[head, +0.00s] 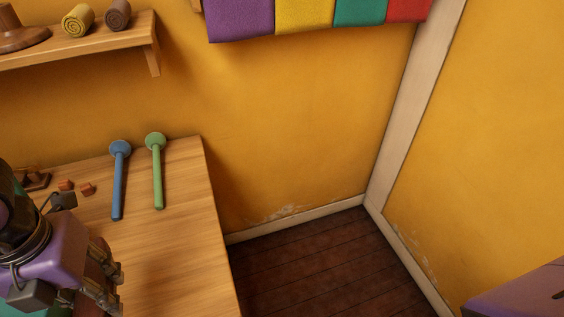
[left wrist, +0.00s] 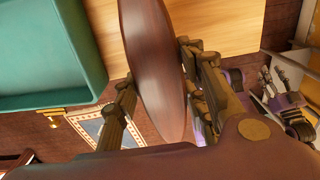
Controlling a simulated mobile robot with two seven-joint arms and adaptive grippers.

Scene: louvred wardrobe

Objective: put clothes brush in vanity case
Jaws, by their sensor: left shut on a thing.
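The clothes brush (left wrist: 152,60) is a dark brown, long rounded wooden piece in the left wrist view. My left gripper (left wrist: 158,72) is shut on it, with fingers on both sides.
A wooden table (head: 185,255) holds a blue round-headed stick (head: 118,180), a green one (head: 157,170) and small brown blocks (head: 87,188). A shelf (head: 110,38) with rolled items is above. Dark floor (head: 310,260) is clear right of the table.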

